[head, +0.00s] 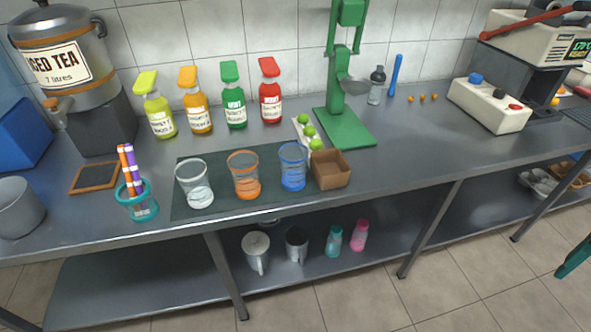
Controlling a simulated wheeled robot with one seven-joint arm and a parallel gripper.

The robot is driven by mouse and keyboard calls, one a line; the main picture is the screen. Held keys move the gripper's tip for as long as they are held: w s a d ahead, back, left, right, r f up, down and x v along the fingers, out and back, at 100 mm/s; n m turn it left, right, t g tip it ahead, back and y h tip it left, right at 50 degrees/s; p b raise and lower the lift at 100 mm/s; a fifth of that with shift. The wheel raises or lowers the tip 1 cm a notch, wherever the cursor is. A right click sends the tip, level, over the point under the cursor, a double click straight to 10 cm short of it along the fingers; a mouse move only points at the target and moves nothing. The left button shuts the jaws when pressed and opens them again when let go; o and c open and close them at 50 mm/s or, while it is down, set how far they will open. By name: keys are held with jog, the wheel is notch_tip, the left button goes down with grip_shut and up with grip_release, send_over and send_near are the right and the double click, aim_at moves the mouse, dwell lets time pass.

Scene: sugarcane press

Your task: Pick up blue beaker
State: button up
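The blue beaker (292,170) is a clear cup with a blue rim and blue at its base. It stands upright on a dark mat (220,208) on the metal counter, at the right end of a row of three. An orange beaker (245,177) stands to its left, and a white-rimmed beaker (195,186) is further left. A small brown open box (331,169) stands close to its right. My gripper is not in view.
Several syrup bottles (235,95) stand behind the mat. Green fruits (308,131) and a green press (345,125) are behind and right of the blue beaker. A teal holder with markers (138,200) stands left.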

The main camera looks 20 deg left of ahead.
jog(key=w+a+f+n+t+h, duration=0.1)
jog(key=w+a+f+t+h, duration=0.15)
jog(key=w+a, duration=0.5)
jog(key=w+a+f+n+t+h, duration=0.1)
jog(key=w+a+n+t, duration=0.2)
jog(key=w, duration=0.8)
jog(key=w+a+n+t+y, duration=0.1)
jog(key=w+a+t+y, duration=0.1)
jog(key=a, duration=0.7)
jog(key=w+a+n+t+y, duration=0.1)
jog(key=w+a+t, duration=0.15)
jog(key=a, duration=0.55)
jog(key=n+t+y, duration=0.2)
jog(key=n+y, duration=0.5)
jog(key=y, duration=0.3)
send_near(297, 166)
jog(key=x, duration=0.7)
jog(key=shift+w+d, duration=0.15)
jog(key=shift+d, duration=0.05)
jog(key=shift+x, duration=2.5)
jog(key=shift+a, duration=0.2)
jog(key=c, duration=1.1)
